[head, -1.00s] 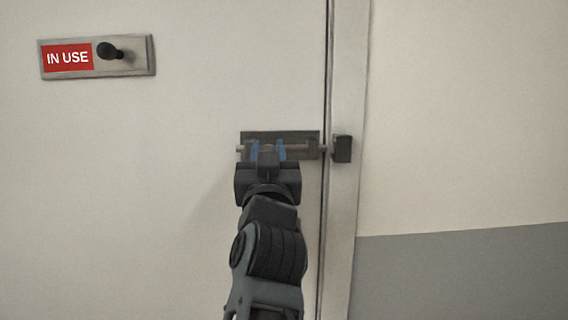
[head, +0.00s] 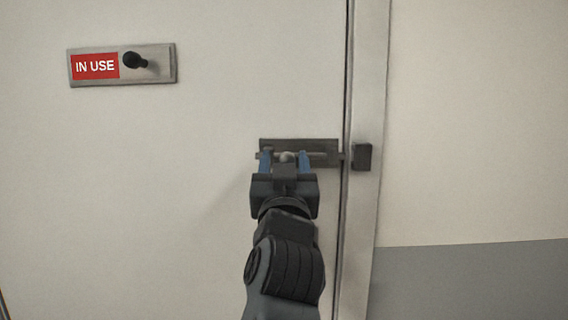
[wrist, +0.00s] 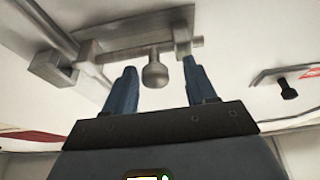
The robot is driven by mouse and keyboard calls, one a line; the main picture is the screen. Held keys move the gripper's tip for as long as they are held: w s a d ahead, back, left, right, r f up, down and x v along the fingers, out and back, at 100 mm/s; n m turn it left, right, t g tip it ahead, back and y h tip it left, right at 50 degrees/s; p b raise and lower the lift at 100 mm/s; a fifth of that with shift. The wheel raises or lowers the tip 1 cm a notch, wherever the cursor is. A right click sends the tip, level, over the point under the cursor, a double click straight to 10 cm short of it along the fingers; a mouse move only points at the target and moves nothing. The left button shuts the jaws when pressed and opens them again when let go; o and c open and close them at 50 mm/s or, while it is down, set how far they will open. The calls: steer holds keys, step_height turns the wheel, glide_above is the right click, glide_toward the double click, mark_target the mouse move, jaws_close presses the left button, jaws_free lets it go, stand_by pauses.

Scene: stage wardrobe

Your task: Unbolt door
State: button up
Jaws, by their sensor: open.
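A slide bolt with a dark grey plate (head: 328,146) is fixed on the pale door (head: 190,190) near its right edge. Its rod runs sideways past both ends of the plate. The right end reaches toward the dark keeper (head: 363,157) on the frame; I cannot tell whether it is inside. The keeper is at left in the wrist view (wrist: 52,69). A round-headed bolt knob (wrist: 155,73) sticks out from the rod. My gripper (head: 284,153) is open, its blue fingers on either side of the knob, with gaps showing in the wrist view (wrist: 159,64).
An "IN USE" indicator plate (head: 168,64) with a black knob (head: 135,60) is on the door at upper left. The door frame (head: 366,215) runs vertically just right of the bolt. The wall (head: 470,130) beyond it is bare.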

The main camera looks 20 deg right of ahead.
steer(key=b+v, duration=0.2)
steer(key=v, duration=0.4)
steer(key=shift+s+f, duration=0.2)
steer(key=shift+s, duration=0.1)
steer(key=shift+a, duration=0.1)
